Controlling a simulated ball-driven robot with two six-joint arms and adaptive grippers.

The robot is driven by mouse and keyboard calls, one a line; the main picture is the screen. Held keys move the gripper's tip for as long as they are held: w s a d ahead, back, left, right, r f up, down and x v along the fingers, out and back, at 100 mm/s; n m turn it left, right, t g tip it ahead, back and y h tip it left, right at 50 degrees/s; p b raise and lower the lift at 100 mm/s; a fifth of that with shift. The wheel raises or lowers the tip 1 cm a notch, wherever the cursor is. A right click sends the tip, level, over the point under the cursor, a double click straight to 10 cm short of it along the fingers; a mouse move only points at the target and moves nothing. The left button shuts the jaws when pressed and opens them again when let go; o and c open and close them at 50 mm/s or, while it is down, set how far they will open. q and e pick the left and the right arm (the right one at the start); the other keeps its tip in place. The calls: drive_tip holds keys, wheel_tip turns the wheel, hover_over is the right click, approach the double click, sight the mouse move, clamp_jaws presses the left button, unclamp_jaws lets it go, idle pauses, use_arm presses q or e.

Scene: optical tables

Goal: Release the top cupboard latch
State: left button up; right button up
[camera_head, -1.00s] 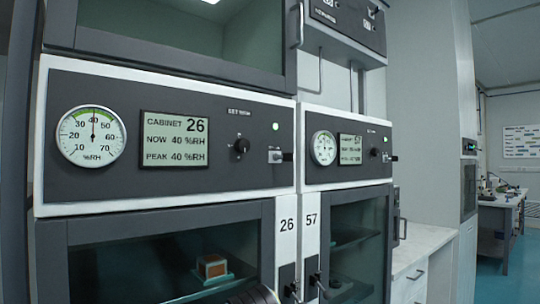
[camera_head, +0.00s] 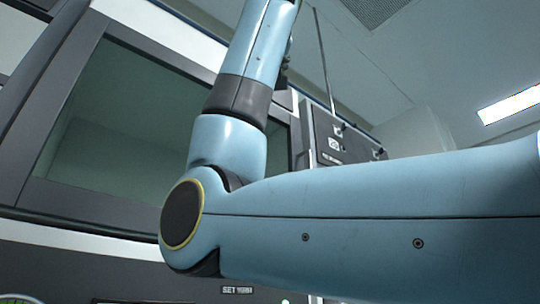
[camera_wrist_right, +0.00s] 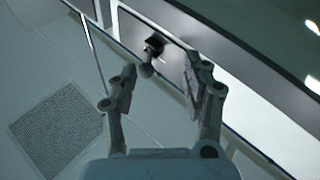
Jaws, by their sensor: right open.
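In the right wrist view, a small dark latch (camera_wrist_right: 155,44) with a rounded grey knob is on a grey strip of the cupboard (camera_wrist_right: 215,32). My right gripper (camera_wrist_right: 163,73) is open, with the knob showing between its two fingertips. I cannot tell whether either finger touches it. In the head view, the top cupboard (camera_head: 120,125) has a dark frame and a closed-looking glass front. My right arm crosses in front of it and hides part of its right side. My left gripper is not in view.
A ceiling vent (camera_wrist_right: 58,130) and a bright ceiling lamp (camera_head: 509,106) also show.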

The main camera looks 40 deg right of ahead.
wheel_tip(320, 180, up, 4)
drive_tip(key=s, duration=0.3)
drive_tip(key=shift+h, duration=0.3)
drive_tip(key=p+x, duration=0.6)
drive_tip(key=x, duration=0.4)
drive_tip(key=shift+w+r, duration=0.2)
drive_tip(key=shift+w, duration=0.1)
drive_tip(key=shift+f, duration=0.1)
drive_tip(key=c, duration=0.5)
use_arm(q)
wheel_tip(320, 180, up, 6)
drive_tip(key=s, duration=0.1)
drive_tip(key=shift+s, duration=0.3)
use_arm(e)
clamp_jaws()
